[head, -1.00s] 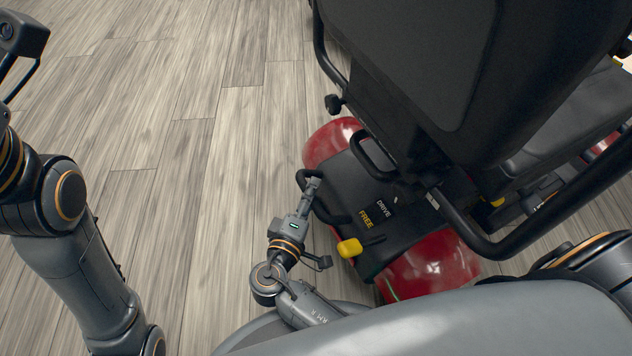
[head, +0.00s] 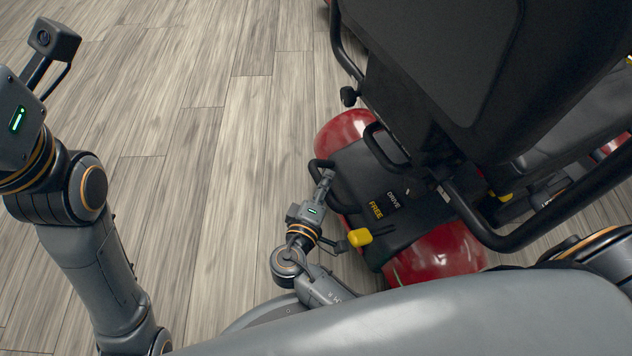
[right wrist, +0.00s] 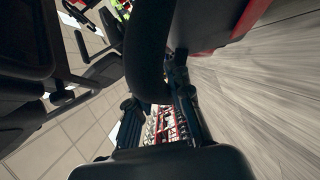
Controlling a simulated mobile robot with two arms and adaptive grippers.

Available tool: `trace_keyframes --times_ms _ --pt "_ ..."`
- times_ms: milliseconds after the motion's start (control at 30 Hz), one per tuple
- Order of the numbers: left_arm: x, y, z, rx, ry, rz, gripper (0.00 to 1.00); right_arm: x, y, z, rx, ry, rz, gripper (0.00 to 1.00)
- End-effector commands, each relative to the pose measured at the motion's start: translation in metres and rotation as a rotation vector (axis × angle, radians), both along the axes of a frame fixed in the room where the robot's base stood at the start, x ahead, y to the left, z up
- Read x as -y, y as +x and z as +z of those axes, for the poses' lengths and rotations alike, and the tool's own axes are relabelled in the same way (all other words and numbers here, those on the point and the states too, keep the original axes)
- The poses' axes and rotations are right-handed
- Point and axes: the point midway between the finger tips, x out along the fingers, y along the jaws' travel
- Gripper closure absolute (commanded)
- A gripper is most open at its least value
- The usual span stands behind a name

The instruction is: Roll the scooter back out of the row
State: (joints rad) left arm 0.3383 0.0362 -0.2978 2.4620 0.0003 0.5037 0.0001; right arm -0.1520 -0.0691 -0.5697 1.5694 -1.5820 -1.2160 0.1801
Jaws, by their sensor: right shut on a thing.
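The scooter (head: 440,247) has a red and black rear end and a big dark seat back, and fills the right half of the head view. Its black rear grab handle (head: 339,201) loops out at the back. My right gripper (head: 326,177) is shut on this handle. In the right wrist view a thick black bar (right wrist: 146,62) runs between its fingers. A yellow lever (head: 360,237) sticks out beside the FREE label (head: 376,210), with DRIVE (head: 394,200) printed next to it. My left wrist shows at the left edge; its fingers are outside the picture.
Bare wood-look floor (head: 215,150) lies open to the left of the scooter. A red part (head: 612,146) shows past the seat at the right edge. The floor (right wrist: 270,90) also shows clear in the right wrist view. My own body covers the bottom.

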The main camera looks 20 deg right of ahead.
Motion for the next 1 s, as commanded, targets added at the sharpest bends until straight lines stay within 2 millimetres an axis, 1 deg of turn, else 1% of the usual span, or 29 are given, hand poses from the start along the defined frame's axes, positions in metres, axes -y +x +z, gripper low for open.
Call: trace_keyframes --times_ms 33,100,200,267,500,533,633,667,1000 --pt "0.000 0.001 0.001 -0.007 -0.001 -0.002 0.60 0.016 0.001 0.005 0.008 -0.014 -0.024 1.00" --pt "-0.001 0.004 0.000 -0.023 -0.002 -0.002 0.60 0.030 0.003 0.007 0.009 -0.017 -0.026 1.00" --pt "-0.001 0.006 -0.002 -0.032 -0.004 -0.004 0.60 0.039 0.004 0.006 0.010 -0.015 -0.025 1.00" --pt "-0.001 0.006 -0.003 -0.033 -0.004 -0.004 0.60 0.041 0.004 0.005 0.010 -0.014 -0.025 1.00" --pt "-0.001 0.005 -0.004 -0.030 -0.004 -0.005 0.60 0.033 0.003 0.005 0.010 -0.006 -0.012 1.00" --pt "-0.001 0.005 -0.004 -0.030 -0.004 -0.005 0.60 0.033 0.004 0.005 0.011 -0.005 -0.011 0.81" --pt "-0.001 0.005 -0.003 -0.030 -0.004 -0.005 0.60 0.033 0.004 0.004 0.010 -0.005 -0.011 0.60" --pt "-0.001 0.005 -0.003 -0.029 -0.004 -0.005 0.60 0.033 0.004 0.004 0.009 -0.005 -0.011 0.57" --pt "-0.001 0.004 -0.003 -0.027 -0.006 -0.005 0.60 0.034 0.002 0.003 0.006 -0.007 -0.014 0.57"
